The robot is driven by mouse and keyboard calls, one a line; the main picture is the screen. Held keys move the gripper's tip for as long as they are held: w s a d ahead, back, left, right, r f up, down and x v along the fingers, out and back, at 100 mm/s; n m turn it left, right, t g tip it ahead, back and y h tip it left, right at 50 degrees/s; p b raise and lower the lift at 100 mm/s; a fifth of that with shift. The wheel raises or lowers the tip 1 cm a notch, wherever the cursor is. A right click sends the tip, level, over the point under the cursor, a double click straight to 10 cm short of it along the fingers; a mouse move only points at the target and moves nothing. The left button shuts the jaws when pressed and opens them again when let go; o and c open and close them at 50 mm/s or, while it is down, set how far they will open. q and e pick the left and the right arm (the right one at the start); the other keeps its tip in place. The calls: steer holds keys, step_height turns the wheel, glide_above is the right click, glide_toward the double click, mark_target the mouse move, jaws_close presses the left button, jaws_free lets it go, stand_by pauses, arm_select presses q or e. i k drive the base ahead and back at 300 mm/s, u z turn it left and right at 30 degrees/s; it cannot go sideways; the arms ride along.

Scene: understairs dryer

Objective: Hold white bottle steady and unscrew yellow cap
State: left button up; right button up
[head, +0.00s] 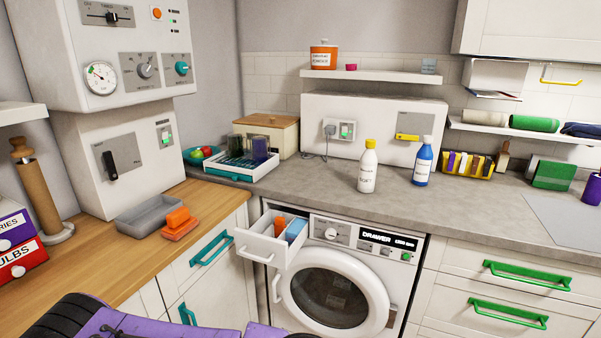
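The white bottle (367,172) stands upright on the grey counter, above the washing machine. Its yellow cap (370,143) is on top of it. Dark lettering shows on the bottle's front. Neither of my grippers is in view. A purple and black part of my own body shows at the bottom left edge, well apart from the bottle. Nothing touches the bottle.
A blue bottle (423,162) with a white cap stands just right of the white one. A white box with a socket is behind them. The machine's detergent drawer (268,243) is pulled out. The grey counter (320,190) is clear left of the bottle.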

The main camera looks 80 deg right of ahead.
mark_target(368, 162)
steer(key=z, duration=0.05)
steer(key=i, duration=0.15)
steer(key=z, duration=4.5)
steer(key=k, duration=1.2)
steer(key=u, duration=0.9)
steer(key=i, duration=1.1)
steer(key=u, duration=0.05)
